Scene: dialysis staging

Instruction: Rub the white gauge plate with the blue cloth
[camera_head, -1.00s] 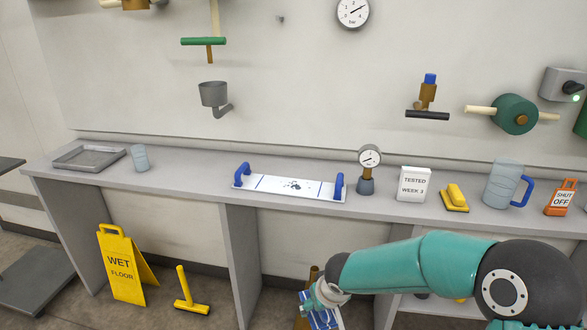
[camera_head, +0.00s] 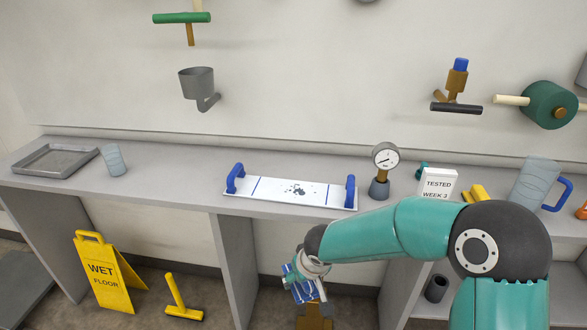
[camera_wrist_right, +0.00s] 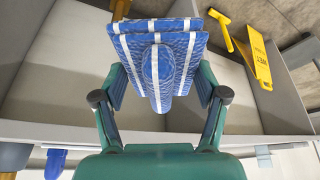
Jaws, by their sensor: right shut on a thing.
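The white gauge plate (camera_head: 268,190) lies on the grey counter, with a blue handle at each end and dark smudges near its middle. The blue cloth (camera_wrist_right: 160,60), striped with white, is in my right gripper (camera_wrist_right: 160,88), its jaws closed on a raised part of the cloth. In the head view the cloth (camera_head: 300,284) hangs in front of the counter, below and apart from the plate, partly hidden by my arm. My left gripper is in neither view.
A grey tray (camera_head: 54,163) and a cup (camera_head: 113,160) stand left. A yellow wet floor sign (camera_head: 102,275) is on the floor.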

